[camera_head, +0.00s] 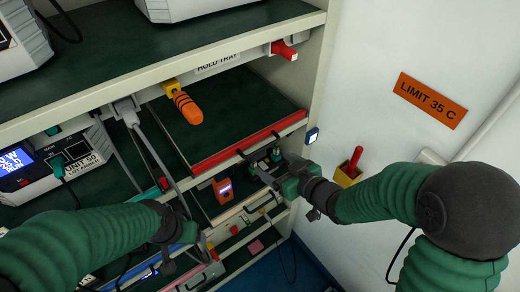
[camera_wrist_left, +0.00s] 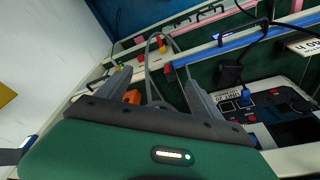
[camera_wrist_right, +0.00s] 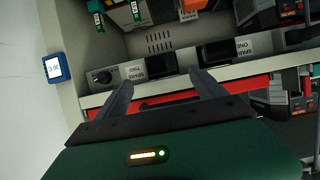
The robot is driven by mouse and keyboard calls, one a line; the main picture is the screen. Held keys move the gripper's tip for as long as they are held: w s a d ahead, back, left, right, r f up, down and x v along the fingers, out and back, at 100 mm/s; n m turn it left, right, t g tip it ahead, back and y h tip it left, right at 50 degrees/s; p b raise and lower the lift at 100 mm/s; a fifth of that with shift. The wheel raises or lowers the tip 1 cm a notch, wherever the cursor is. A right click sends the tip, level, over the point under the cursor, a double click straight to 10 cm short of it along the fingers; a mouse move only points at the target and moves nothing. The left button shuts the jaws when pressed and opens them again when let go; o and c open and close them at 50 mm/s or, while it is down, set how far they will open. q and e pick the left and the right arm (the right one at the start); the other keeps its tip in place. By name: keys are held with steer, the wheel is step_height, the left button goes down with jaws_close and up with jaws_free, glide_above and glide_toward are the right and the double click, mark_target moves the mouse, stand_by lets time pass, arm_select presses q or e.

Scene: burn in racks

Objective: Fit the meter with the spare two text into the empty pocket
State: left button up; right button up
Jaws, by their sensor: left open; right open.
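An orange meter with a lit blue display (camera_head: 224,188) sits under the red-edged hold tray in the head view; its text is too small to read. In the right wrist view a grey strip bears a "SPARE TWO" label (camera_wrist_right: 133,72) beside a dark recess (camera_wrist_right: 161,66), and a "SPARE ONE" label beside another. I cannot tell whether these recesses are empty. My right gripper (camera_wrist_right: 162,80) is open and empty, its fingertips in front of that strip, at the tray's right front in the head view. My left gripper (camera_wrist_left: 156,78) is open, an orange object (camera_wrist_left: 132,97) partly hidden behind its left finger.
The hold tray (camera_head: 237,105) has a bare green surface and a red front edge. An orange-handled part (camera_head: 187,108) hangs above its left side. A white instrument (camera_head: 60,165) stands left. Grey cables hang near my left gripper. A white wall (camera_head: 400,45) bounds the right.

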mark_target(259, 155)
steer(key=p+x, duration=0.1)
steer(key=x, duration=0.8)
steer(key=shift+a, duration=0.1)
steer(key=shift+s, duration=0.1)
jaws_close()
stand_by(0.4)
